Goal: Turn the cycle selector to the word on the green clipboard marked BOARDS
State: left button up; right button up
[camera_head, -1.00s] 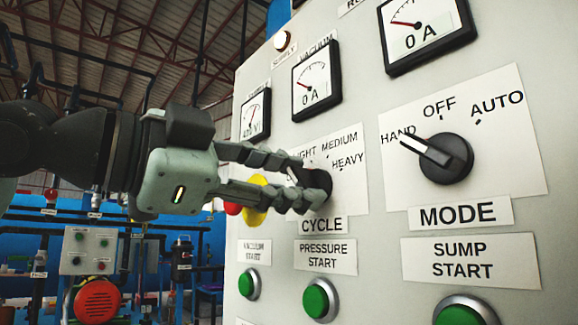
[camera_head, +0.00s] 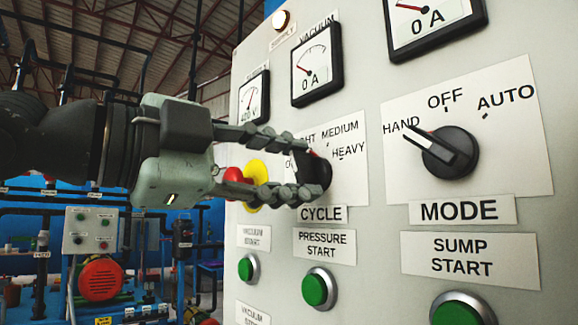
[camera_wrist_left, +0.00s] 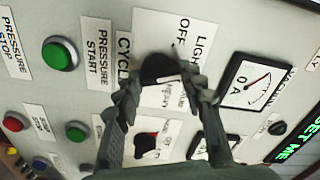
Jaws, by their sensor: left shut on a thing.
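The cycle selector (camera_head: 323,170) is a dark round knob above the CYCLE label (camera_head: 322,214). Its dial plate reads MEDIUM and HEAVY, with LIGHT and OFF partly hidden in the head view; LIGHT and OFF show in the left wrist view. My left gripper (camera_head: 311,170) is shut on the knob, one finger above and one below. The knob also shows between the fingers in the left wrist view (camera_wrist_left: 158,68). The green clipboard marked BOARDS and my right gripper are not in view.
The MODE selector (camera_head: 450,152) is to the right, its pointer towards HAND. Green PRESSURE START (camera_head: 316,289) and VACUUM START (camera_head: 247,268) buttons sit below. A red button with a yellow collar (camera_head: 256,176) is close behind the fingers. Gauges (camera_head: 317,64) are above.

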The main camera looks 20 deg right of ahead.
pick_arm(q)
jog(key=o, duration=1.2)
jog(key=shift+c, duration=0.2)
jog(key=v, duration=1.2)
